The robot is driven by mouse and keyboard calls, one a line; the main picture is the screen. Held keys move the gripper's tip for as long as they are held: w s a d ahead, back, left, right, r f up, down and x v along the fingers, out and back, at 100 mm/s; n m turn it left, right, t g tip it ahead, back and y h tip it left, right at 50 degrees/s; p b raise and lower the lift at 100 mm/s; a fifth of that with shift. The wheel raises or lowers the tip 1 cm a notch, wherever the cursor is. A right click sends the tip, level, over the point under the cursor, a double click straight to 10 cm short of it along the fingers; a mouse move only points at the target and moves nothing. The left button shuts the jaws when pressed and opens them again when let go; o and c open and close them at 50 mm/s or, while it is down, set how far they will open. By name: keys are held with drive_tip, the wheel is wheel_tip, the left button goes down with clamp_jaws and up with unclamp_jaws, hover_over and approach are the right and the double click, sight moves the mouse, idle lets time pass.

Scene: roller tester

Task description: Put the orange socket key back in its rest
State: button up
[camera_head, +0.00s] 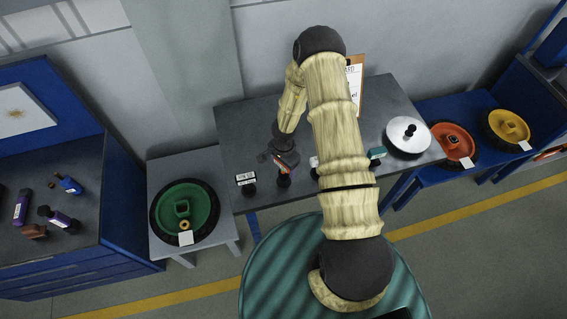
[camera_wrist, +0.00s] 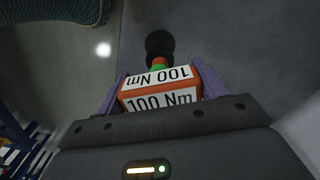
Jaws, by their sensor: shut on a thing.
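My gripper (camera_wrist: 160,84) is shut on the orange socket key (camera_wrist: 158,88), its two purple fingers on either side of an orange block with white "100 Nm" labels. Beyond the block, the wrist view shows a green band and a round black end (camera_wrist: 159,44). In the head view my gripper (camera_head: 284,157) is over the left half of the grey table, close to a small red and dark piece (camera_head: 284,178). The key is hard to make out there, and I cannot tell which holder is its rest.
A white-labelled black piece (camera_head: 246,181) and a teal piece (camera_head: 377,153) are on the grey table (camera_head: 245,125). A silver disc (camera_head: 408,134) is at its right end. A green wheel (camera_head: 184,208) sits on the left stand; red (camera_head: 454,141) and yellow (camera_head: 508,126) wheels are right.

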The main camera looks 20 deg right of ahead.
drive_tip(key=shift+w+f, duration=0.1)
drive_tip(key=shift+f, duration=0.5)
drive_tip(key=shift+p, duration=0.45)
idle(0.9)
drive_tip(key=shift+f+b, duration=0.65)
drive_tip(key=shift+f, duration=0.8)
drive_tip(key=o, duration=1.8)
drive_tip(key=shift+c, duration=0.2)
drive_tip(key=shift+r, duration=0.1)
wheel_tip(320, 180, up, 17)
drive_tip(key=shift+r, duration=0.15)
